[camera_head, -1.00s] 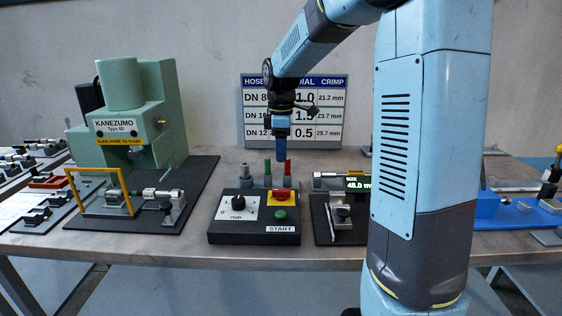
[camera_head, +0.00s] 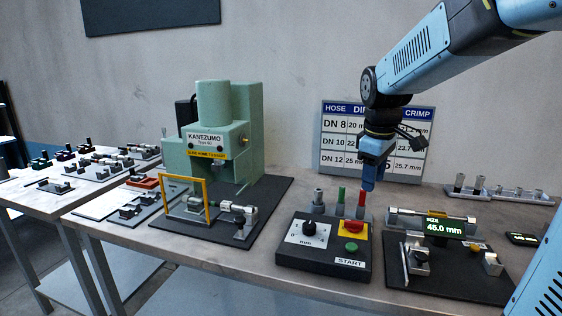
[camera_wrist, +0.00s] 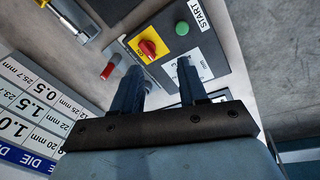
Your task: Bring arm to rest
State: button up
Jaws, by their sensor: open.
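My gripper (camera_head: 371,178) hangs from my blue arm, fingers pointing down, above the back of the black control box (camera_head: 313,262). In the wrist view its two fingers (camera_wrist: 160,82) are apart with nothing between them. The box carries a black dial (camera_head: 309,229), a red knob on a yellow plate (camera_head: 355,230) and a green START button (camera_head: 351,247). In the wrist view the red knob (camera_wrist: 147,48) and the green button (camera_wrist: 182,28) lie beyond the fingers. I see no contact between the fingers and the box.
Grey, green and red posts (camera_head: 340,197) stand behind the box, close under my gripper. A green press (camera_head: 225,140) with a yellow frame stands left. A gauge display (camera_head: 443,227) reading 45.0 mm is at right. A sign (camera_head: 338,143) stands behind.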

jog(key=s+d+m+t, duration=0.1)
jog(key=s+m+t, duration=0.2)
jog(key=s+m, duration=0.6)
jog(key=s, duration=0.9)
jog(key=shift+r+t+y, duration=0.2)
jog(key=shift+t+y, duration=0.1)
jog(key=shift+t, duration=0.1)
